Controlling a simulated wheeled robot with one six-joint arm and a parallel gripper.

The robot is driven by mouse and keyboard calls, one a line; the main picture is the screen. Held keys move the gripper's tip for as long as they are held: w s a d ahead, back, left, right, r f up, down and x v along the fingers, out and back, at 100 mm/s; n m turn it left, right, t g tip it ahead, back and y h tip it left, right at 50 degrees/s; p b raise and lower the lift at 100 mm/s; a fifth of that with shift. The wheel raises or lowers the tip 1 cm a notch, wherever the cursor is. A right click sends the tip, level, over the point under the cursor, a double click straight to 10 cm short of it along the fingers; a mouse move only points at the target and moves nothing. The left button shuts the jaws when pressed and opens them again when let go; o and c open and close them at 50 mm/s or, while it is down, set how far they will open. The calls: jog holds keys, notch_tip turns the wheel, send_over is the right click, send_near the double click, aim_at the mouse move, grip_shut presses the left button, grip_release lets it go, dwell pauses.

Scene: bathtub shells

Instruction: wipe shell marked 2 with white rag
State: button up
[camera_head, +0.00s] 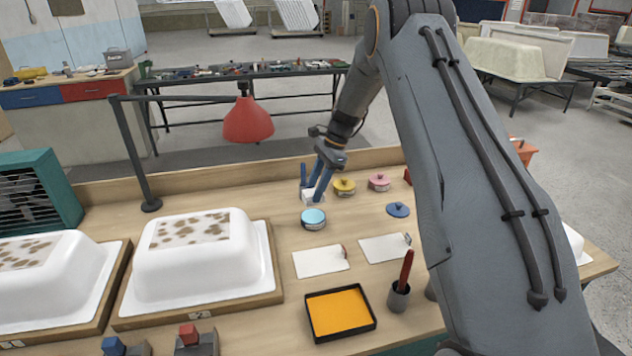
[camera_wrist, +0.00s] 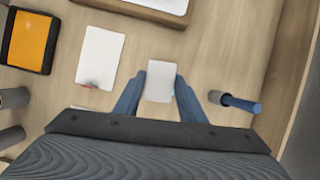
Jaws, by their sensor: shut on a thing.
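The shell marked 2 (camera_head: 200,264) is a white upturned tub on a wooden base at left centre in the head view. Its label is small and hard to read. A patch of brown blotches (camera_head: 190,229) covers part of its top. My gripper (camera_head: 313,188) is beyond and to the right of this shell, apart from it. Its blue fingers (camera_wrist: 159,92) are shut on the white rag (camera_wrist: 159,80), which shows as a small pale block. The rag (camera_head: 310,198) is low over the bench, and I cannot tell whether it touches the wood.
Another blotched shell (camera_head: 45,278) stands at far left. A blue-topped tin (camera_head: 313,219), yellow tin (camera_head: 344,187) and pink tin (camera_head: 379,182) are close to my gripper. An orange tray (camera_head: 340,312) and white cards (camera_head: 320,261) lie in front. A red lamp (camera_head: 247,120) hangs behind.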

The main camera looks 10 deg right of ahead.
jog(key=shift+w+d+f+m+t, duration=0.2)
jog(key=shift+w+m+t, duration=0.1)
jog(key=shift+w+m, duration=0.35)
jog(key=shift+f+b, duration=0.95)
jog(key=shift+f, duration=1.9)
jog(key=shift+s+f+b, duration=0.1)
jog(key=shift+f+b, duration=0.25)
jog(key=shift+f, duration=0.2)
jog(key=shift+r, duration=0.1)
jog(key=shift+r+p, duration=1.25)
jog(key=shift+r, duration=2.2)
jog(key=shift+a, duration=0.15)
